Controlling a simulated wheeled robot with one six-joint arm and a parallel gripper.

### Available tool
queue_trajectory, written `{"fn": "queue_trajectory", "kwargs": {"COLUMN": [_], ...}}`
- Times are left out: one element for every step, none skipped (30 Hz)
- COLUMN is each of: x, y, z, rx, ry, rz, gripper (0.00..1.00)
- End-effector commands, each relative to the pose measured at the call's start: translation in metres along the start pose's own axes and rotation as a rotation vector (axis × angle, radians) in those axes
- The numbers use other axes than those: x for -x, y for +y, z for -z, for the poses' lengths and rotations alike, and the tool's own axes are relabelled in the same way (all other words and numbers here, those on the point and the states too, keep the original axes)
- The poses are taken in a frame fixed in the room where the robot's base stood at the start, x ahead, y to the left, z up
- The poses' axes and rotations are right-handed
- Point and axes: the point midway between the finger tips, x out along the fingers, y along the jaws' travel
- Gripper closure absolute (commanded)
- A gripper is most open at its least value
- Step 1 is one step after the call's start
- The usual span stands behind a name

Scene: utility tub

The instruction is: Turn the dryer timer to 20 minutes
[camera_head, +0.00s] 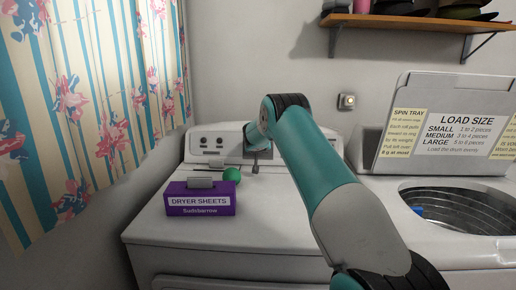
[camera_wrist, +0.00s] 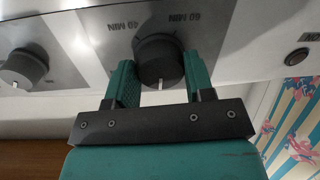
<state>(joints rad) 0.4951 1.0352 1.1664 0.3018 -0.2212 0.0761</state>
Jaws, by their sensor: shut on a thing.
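The dryer's timer knob (camera_wrist: 158,55) is a dark round dial on a grey panel in the wrist view. A white mark on it points toward the bottom of that picture. Upside-down labels by it seem to read 40 MIN on the left and 60 MIN on the right. My gripper (camera_wrist: 160,80) has a teal finger on each side of the knob and is shut on it. In the head view my gripper (camera_head: 256,163) is at the dryer's back panel (camera_head: 207,152), and my arm hides the knob.
A second knob (camera_wrist: 23,68) and a dark round button (camera_wrist: 296,57) flank the timer. A purple dryer sheets box (camera_head: 200,201) and a green ball (camera_head: 232,174) sit on the dryer top (camera_head: 270,225). The open washer (camera_head: 455,240) stands right; a shelf (camera_head: 400,22) hangs above.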

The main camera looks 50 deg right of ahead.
Motion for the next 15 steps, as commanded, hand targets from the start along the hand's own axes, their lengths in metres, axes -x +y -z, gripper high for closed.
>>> {"fn": "queue_trajectory", "kwargs": {"x": [-0.0016, -0.0017, -0.0019, -0.0020, -0.0022, -0.0023, -0.0022, -0.0023, -0.0024, -0.0024, -0.0023, -0.0022, -0.0022, -0.0023, -0.0022], "y": [-0.0005, -0.0005, -0.0006, -0.0006, -0.0007, -0.0007, -0.0008, -0.0008, -0.0009, -0.0009, -0.0010, -0.0010, -0.0010, -0.0011, -0.0011], "z": [-0.0035, -0.0037, -0.0041, -0.0046, -0.0050, -0.0050, -0.0050, -0.0052, -0.0056, -0.0057, -0.0054, -0.0050, -0.0052, -0.0053, -0.0053], "rx": [-0.028, -0.048, -0.078, -0.101, -0.126, -0.161, -0.188, -0.217, -0.254, -0.283, -0.312, -0.351, -0.379, -0.407, -0.445], "ry": [0.004, 0.005, 0.007, 0.008, 0.010, 0.013, 0.015, 0.016, 0.017, 0.018, 0.020, 0.023, 0.024, 0.026, 0.027], "rz": [0.001, 0.002, 0.002, 0.003, 0.004, 0.005, 0.006, 0.007, 0.008, 0.009, 0.010, 0.011, 0.012, 0.013, 0.014], "gripper": [0.75, 0.75, 0.75, 0.75, 0.75, 0.75, 0.75, 0.75, 0.75, 0.75, 0.75, 0.75, 0.75, 0.75, 0.75]}}
